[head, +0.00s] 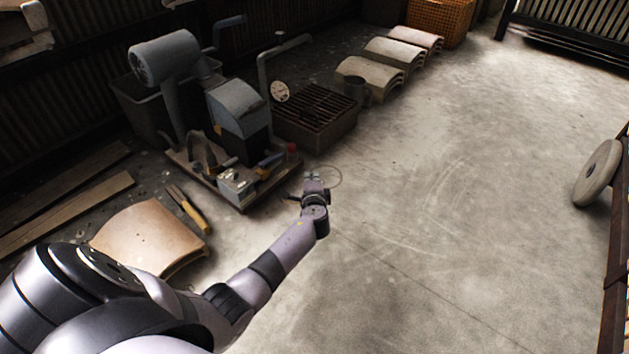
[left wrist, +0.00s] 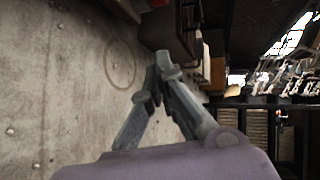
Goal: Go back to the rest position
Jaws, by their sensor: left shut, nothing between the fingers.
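My left arm reaches in from the lower left of the head view, out over the concrete floor. My left gripper (head: 314,176) is at its end, in front of the machine on its base. In the left wrist view the two fingers of the left gripper (left wrist: 152,82) come together at their tips, with nothing between them. The right gripper is in neither view.
A grey machine (head: 240,115) on a low base and a grated box (head: 312,115) stand beyond the gripper. Curved tiles (head: 370,75) lie behind. A curved panel (head: 148,238) lies near my arm. A round disc (head: 597,173) is at the right. The middle floor is clear.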

